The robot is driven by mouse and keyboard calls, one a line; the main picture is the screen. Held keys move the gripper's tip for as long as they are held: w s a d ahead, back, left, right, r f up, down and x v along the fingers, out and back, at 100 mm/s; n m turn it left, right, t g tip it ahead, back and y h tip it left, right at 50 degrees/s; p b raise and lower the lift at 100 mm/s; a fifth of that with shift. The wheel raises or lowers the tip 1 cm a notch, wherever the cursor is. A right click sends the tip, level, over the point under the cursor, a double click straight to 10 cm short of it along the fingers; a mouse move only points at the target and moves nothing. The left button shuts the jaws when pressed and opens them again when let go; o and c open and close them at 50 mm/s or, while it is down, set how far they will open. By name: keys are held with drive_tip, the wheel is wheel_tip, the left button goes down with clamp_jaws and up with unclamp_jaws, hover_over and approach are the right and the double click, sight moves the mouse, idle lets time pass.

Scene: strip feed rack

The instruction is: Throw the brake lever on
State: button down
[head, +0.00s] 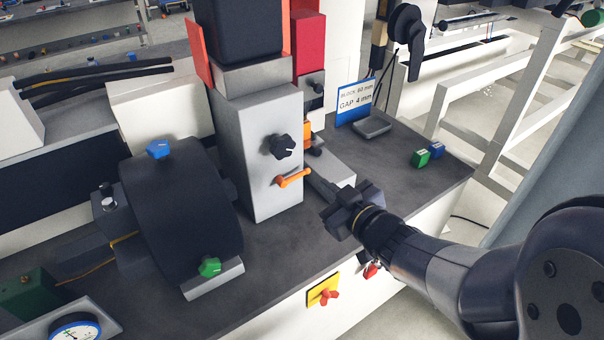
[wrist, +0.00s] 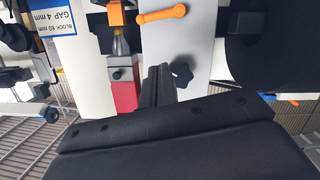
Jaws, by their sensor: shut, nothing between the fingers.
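An orange lever (head: 293,178) sits on the front of the grey upright box (head: 262,190), below a black star knob (head: 282,146). It carries no readable label; I take it for the brake lever. It lies nearly level, its free end tilted slightly up to the right. In the wrist view the lever (wrist: 162,13) is at the top edge, with the black knob (wrist: 181,74) lower down. My gripper (head: 336,205) is right of the box and lever, apart from the lever. Its fingers (wrist: 158,82) are together and empty.
A large black roll (head: 182,215) with blue and green knobs stands left of the box. A red knob on a yellow plate (head: 325,291) is on the bench front. A sign (head: 355,103), small tray (head: 372,127) and green and blue blocks (head: 428,154) stand behind right.

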drive_tip(key=w+a+f, duration=0.4)
drive_tip(key=w, duration=0.4)
drive_tip(key=shift+w+a+f+b, duration=0.15)
drive_tip(key=shift+w+f+b, duration=0.2)
drive_tip(key=shift+f, duration=0.05)
